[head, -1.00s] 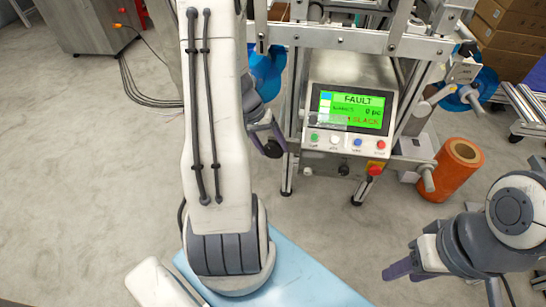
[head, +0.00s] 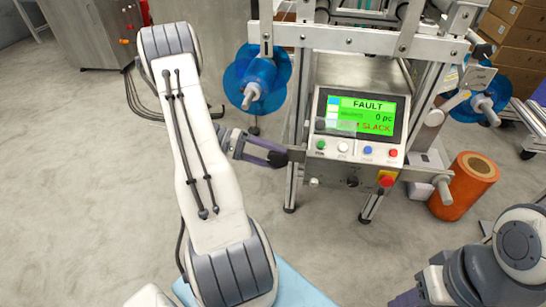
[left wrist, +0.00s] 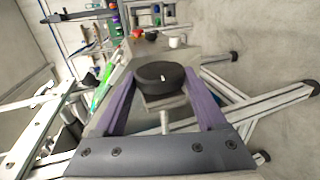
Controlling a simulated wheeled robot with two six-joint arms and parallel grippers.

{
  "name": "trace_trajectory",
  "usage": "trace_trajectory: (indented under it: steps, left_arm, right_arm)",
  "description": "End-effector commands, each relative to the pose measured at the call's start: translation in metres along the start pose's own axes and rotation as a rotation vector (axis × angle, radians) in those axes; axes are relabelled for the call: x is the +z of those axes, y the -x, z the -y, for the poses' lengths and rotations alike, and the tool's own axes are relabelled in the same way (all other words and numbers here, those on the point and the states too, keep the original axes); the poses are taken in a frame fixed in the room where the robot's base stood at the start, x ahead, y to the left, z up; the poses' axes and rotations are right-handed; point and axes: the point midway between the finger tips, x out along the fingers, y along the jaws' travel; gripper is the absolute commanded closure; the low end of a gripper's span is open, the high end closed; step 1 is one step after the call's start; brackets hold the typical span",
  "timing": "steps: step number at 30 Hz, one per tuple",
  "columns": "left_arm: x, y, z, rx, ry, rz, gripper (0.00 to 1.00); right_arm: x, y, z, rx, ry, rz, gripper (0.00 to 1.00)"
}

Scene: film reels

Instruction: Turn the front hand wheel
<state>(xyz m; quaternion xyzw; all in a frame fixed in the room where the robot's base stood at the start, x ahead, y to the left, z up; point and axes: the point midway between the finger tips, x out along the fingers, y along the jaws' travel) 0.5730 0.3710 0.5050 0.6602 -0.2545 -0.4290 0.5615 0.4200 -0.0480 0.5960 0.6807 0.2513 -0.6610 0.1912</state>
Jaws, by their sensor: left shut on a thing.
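The front hand wheel (left wrist: 162,77) is a dark round wheel with a small white mark on its rim. In the left wrist view it sits between the two purple fingers of my left gripper (left wrist: 160,71), which is shut on it. In the head view my left gripper (head: 280,156) reaches in from the left, at the left side of the machine's control panel (head: 357,128). The wheel is hard to make out there. My right gripper (head: 405,298) is cut by the bottom edge at the lower right, away from the machine, and its opening is unclear.
The panel screen (head: 361,117) reads FAULT and SLACK. A red stop button (head: 387,181) sits below it. Blue reels (head: 257,75) flank the machine frame. An orange roll (head: 464,187) stands on the floor at right. Floor at left is clear.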

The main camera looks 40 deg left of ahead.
Motion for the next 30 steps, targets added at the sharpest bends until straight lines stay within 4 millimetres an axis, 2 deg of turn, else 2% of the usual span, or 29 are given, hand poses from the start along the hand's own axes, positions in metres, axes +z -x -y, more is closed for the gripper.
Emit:
trace_trajectory:
  steps: [12, 30]
  left_arm:
    - [-0.0005, -0.0006, 0.0051, 0.242, 0.003, -0.003, 0.82]
    - [-0.0006, -0.0011, 0.005, 0.293, 0.002, -0.001, 0.82]
  right_arm:
    - [0.0003, -0.0053, -0.0004, 0.0, 0.0, 0.0, 0.56]
    - [0.0004, -0.0061, -0.0004, 0.0, 0.0, 0.0, 0.56]
